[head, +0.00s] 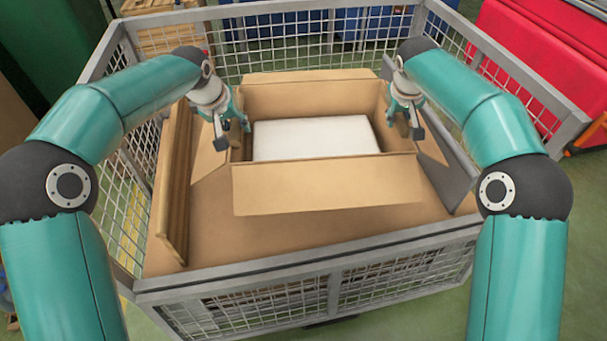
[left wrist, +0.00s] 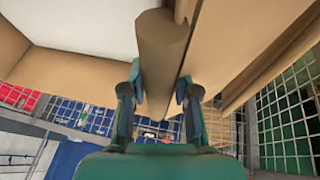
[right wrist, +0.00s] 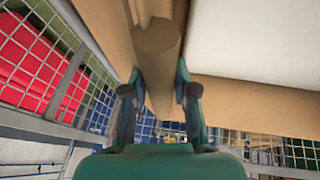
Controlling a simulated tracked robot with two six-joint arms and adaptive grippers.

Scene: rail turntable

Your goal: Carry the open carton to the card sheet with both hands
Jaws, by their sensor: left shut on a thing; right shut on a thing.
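The open carton (head: 325,188) is brown cardboard with its flaps folded out, and a white block (head: 312,138) lies inside it. It is in the middle of the head view, within a wire-mesh cage. My left gripper (head: 240,125) is shut on the carton's left side wall; the left wrist view shows a rounded brown edge piece (left wrist: 160,65) between the fingers. My right gripper (head: 408,120) is shut on the right side wall, with a similar edge piece (right wrist: 158,70) between its fingers. I cannot tell whether the carton is lifted. I cannot make out the card sheet separately.
The grey mesh cage (head: 310,262) surrounds the carton. A brown board (head: 175,185) stands at its left and a grey panel (head: 447,165) at its right. Brown surface (head: 300,232) is bare in front of the carton. A red container (head: 535,60) is outside at right.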

